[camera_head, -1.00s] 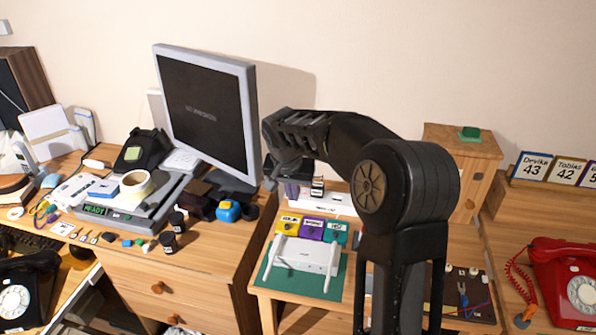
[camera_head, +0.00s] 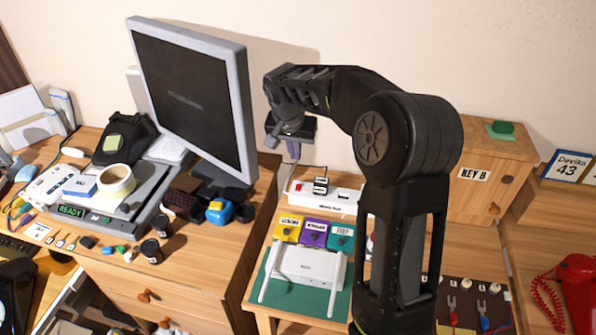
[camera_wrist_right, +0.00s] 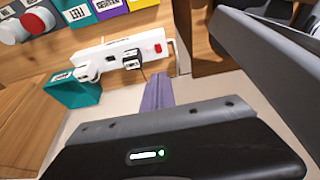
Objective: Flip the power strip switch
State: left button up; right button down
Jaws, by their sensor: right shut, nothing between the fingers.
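The white power strip (camera_head: 345,201) lies along the back of the small wooden stand, with dark plugs (camera_head: 320,186) in it. Its red switch (camera_head: 298,186) is at the left end. In the right wrist view the strip (camera_wrist_right: 98,58) shows rotated, with the red switch (camera_wrist_right: 158,47) at its right end. Which way the switch is set is too small to tell. My right gripper (camera_head: 293,151) is shut and empty, above the switch end of the strip and apart from it. Its purple fingers (camera_wrist_right: 158,86) point toward the switch in the wrist view. My left gripper is not in view.
A white router (camera_head: 305,264) on a green mat and yellow, purple and teal boxes (camera_head: 314,233) stand in front of the strip. The monitor (camera_head: 190,100) rises to the left. A wooden cabinet (camera_head: 480,175) stands right. My right arm hides part of the stand.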

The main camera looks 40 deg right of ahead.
jog(key=p, duration=0.3)
send_near(300, 185)
jog(key=x, duration=0.5)
jog(key=shift+w+d, duration=0.3)
jog(key=shift+w, duration=0.05)
jog(key=shift+w+f, duration=0.1)
jog(key=shift+f, duration=0.65)
jog(key=shift+d, duration=0.1)
